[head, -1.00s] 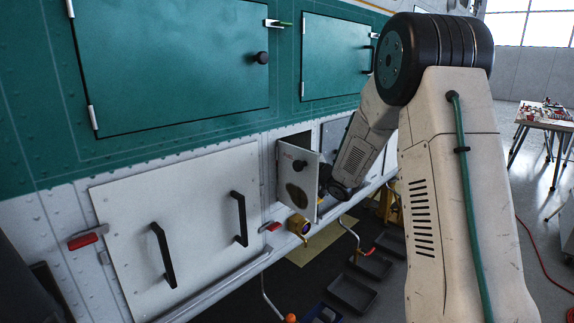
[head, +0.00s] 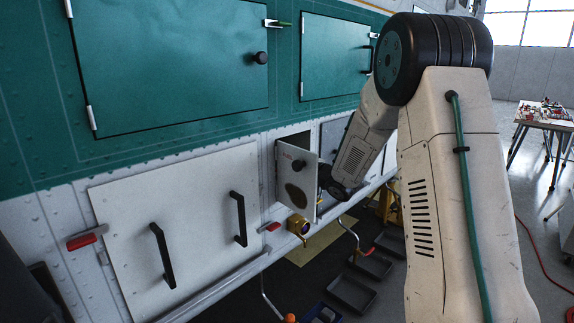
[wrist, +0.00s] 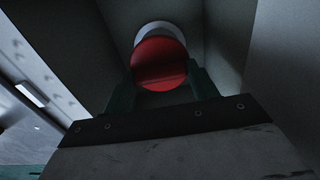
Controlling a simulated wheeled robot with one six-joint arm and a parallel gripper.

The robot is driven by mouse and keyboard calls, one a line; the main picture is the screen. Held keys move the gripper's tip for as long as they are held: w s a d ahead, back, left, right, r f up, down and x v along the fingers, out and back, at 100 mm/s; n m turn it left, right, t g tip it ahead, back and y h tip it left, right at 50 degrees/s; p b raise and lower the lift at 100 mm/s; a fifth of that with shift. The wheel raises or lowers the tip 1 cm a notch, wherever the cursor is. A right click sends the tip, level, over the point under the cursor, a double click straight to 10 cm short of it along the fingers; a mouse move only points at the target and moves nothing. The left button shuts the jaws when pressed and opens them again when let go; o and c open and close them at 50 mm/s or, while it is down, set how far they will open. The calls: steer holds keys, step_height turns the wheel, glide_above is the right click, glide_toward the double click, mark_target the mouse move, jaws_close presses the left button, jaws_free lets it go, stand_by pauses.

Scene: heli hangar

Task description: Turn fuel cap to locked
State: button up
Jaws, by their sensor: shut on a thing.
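The red round fuel cap (wrist: 158,62) shows in the wrist view, set in a recess with a pale ring (wrist: 160,28) behind its upper edge. My gripper (wrist: 163,86) has its two dark green fingers on either side of the cap, shut on it. In the head view the small white access door (head: 297,178) stands open, and it hides the cap and my gripper. No lock marking on the cap can be made out in the dim recess.
Grey recess walls (wrist: 228,45) close around my gripper. A large white panel with two black handles (head: 195,220) is left of the open door. A brass fitting (head: 299,225) sits just below it. Black trays (head: 350,292) lie on the floor.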

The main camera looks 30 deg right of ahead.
steer(key=shift+a+f, duration=0.1)
steer(key=shift+f, duration=0.2)
steer(key=o, duration=1)
steer(key=shift+r, duration=0.15)
steer(key=v, duration=0.8)
steer(key=shift+w, duration=0.1)
